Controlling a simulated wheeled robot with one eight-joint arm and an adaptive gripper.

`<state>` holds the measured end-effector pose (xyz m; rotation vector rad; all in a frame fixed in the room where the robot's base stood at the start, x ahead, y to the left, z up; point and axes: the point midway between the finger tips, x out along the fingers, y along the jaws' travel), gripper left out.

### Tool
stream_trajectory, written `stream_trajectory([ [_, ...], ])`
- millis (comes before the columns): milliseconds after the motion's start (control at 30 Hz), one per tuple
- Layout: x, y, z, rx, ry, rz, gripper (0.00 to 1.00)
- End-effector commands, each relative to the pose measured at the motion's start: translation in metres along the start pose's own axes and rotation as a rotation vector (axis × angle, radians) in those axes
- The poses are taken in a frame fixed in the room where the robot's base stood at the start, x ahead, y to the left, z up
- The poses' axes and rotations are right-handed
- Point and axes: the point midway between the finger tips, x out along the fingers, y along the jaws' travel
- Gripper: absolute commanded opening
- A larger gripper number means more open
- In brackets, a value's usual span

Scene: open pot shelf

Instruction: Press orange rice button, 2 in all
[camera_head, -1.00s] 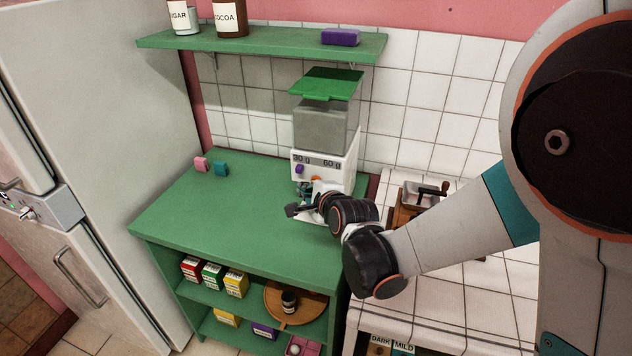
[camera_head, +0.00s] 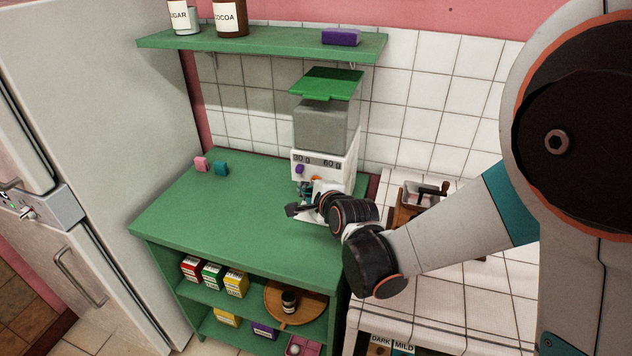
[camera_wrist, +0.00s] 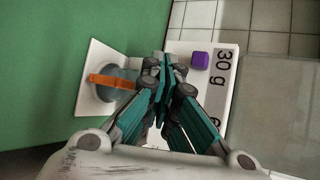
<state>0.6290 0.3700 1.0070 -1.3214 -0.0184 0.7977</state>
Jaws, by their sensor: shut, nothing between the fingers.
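The white rice dispenser (camera_head: 325,170) stands at the back right of the green counter, with a clear hopper and a green lid. Its front is marked 30 g and 60 g. A purple button (camera_head: 300,169) sits under 30 g, and the orange button (camera_head: 316,178) sits under 60 g, partly hidden by my gripper (camera_head: 309,190). In the wrist view the purple button (camera_wrist: 200,60) is clear, and my gripper (camera_wrist: 163,68) is shut and empty in front of the panel. The orange button is hidden there, so contact cannot be told. A grey bowl with an orange strip (camera_wrist: 108,82) is on the dispenser's base.
A shelf (camera_head: 270,40) with jars and a purple block hangs above.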

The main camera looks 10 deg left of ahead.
Motion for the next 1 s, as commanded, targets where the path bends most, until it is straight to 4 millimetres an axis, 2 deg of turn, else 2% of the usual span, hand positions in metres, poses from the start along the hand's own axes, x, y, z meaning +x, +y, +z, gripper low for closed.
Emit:
stream_trajectory([
  [1000, 0.0081, -0.0061, -0.0061, 0.001, 0.0, 0.0, 0.0],
])
